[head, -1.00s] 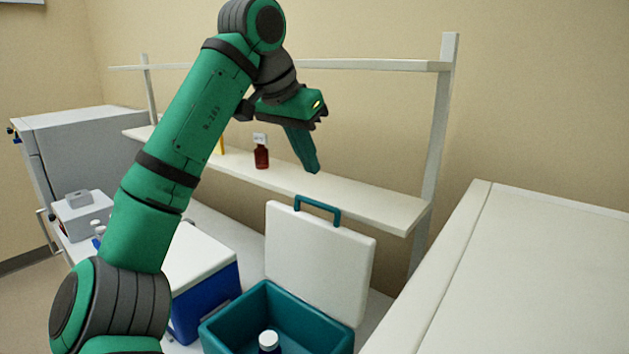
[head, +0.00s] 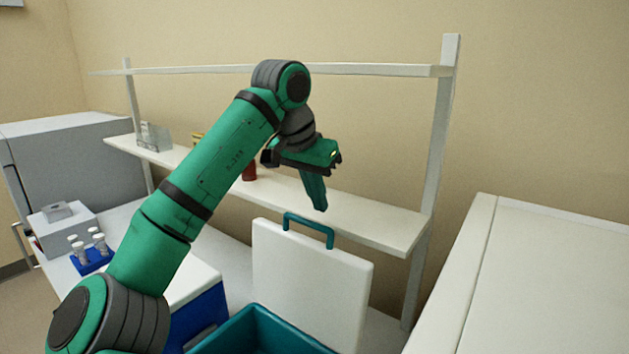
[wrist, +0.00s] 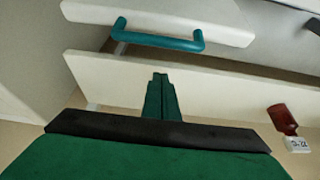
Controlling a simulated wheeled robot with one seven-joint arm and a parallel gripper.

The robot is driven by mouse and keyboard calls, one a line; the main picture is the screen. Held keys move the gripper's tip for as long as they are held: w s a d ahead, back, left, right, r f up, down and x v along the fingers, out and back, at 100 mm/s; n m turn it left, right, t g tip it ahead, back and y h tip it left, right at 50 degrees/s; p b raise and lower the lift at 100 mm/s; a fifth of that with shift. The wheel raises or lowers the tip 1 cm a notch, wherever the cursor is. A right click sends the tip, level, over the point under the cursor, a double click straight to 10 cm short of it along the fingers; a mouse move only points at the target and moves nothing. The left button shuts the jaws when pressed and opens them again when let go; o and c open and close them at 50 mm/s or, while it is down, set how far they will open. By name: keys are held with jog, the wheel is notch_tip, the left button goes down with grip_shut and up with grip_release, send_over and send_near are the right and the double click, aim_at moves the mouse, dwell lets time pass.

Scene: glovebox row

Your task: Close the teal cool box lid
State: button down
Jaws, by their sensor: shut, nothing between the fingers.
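The teal cool box (head: 255,318) is at the bottom of the head view, its front cut off by the frame edge. Its white lid (head: 310,285) stands open, roughly upright at the back of the box. A teal handle (head: 308,229) sits on the lid's top edge. My gripper (head: 320,208) is shut and empty, pointing down, just above and right of the handle in the head view. In the wrist view the shut fingers (wrist: 160,78) lie below the handle (wrist: 160,38) in the picture, apart from it. The lid edge (wrist: 200,24) shows there too.
A white shelf (head: 375,222) runs behind the lid, with a dark red bottle (head: 249,174) on it. A blue cool box with white lid (head: 197,318) stands left of the teal one. A blue rack of vials (head: 92,262) is further left. A white cabinet (head: 530,290) stands at right.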

jog(key=s+a, duration=0.2)
jog(key=s, duration=0.1)
jog(key=shift+s+a+f, duration=0.15)
jog(key=shift+a+f, duration=0.05)
jog(key=shift+a, duration=0.15)
jog(key=shift+d, duration=0.1)
